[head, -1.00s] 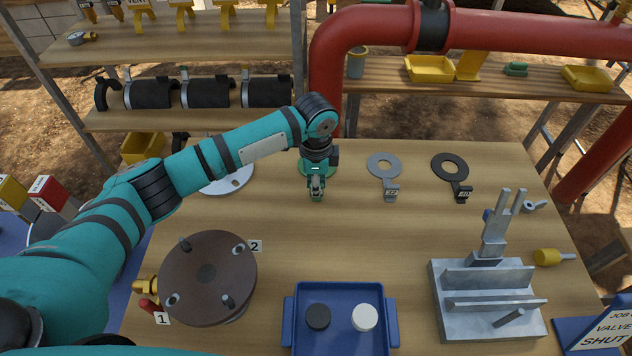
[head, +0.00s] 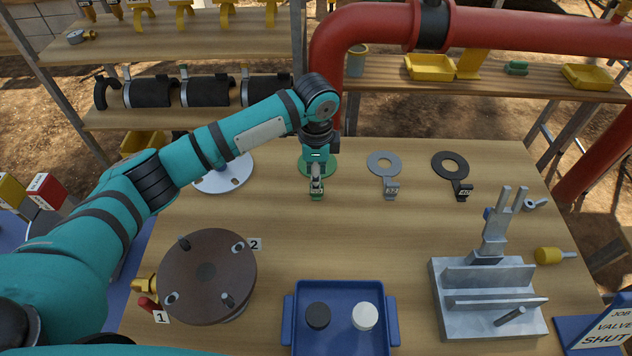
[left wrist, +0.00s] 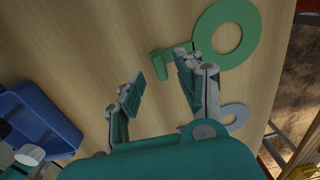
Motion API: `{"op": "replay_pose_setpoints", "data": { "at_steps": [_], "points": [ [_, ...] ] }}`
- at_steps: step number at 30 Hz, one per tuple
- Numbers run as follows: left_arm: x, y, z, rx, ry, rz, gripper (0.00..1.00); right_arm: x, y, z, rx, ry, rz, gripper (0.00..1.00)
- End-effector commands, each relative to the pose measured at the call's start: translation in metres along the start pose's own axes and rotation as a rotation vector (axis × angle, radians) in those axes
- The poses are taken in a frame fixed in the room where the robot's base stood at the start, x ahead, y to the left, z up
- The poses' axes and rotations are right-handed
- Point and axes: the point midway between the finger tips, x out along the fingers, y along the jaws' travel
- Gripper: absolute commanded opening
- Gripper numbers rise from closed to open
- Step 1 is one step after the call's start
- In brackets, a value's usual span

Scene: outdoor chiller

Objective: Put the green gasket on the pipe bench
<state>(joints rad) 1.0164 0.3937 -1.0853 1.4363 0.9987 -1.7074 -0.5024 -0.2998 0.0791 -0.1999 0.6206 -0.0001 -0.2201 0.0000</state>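The green gasket (head: 306,166) lies flat on the wooden table, a ring with a tab toward me. It also shows in the left wrist view (left wrist: 247,40), with its tab (left wrist: 159,63) just past the gap between my fingers. My left gripper (head: 317,182) is over the tab, partly hiding gasket and tab in the head view. In the left wrist view my left gripper (left wrist: 160,85) is open, with nothing clearly held. A wooden bench (head: 385,93) stands at the back right behind the red pipe (head: 372,30). My right gripper is not in view.
A grey gasket (head: 373,163) and a black gasket (head: 437,164) lie right of the green one. A blue tray (head: 340,340), a brown flange (head: 205,255) and a metal fixture (head: 450,315) stand nearer. Yellow trays (head: 430,68) occupy parts of the back bench; gaps are free.

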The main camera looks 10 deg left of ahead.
Motion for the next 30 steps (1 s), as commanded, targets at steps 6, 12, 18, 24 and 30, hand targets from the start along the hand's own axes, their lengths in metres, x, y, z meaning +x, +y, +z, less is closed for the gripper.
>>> {"op": "replay_pose_setpoints", "data": {
  "at_steps": [6, 12, 18, 24, 30],
  "points": [
    [-0.049, -0.001, -0.001, 0.0, 0.003, -0.005, 0.37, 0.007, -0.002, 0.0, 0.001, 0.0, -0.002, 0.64],
    [-0.077, -0.001, 0.0, -0.002, 0.001, -0.001, 0.37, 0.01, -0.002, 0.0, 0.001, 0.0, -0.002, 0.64],
    [-0.086, 0.0, 0.0, -0.001, 0.0, 0.0, 0.37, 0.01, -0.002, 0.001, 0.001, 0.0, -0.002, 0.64],
    [-0.087, 0.0, 0.0, -0.001, 0.0, 0.0, 0.37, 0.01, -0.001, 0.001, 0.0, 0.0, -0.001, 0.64],
    [-0.086, 0.0, 0.0, -0.001, 0.001, 0.0, 0.37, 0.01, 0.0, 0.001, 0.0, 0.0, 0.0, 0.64]
  ]
}}
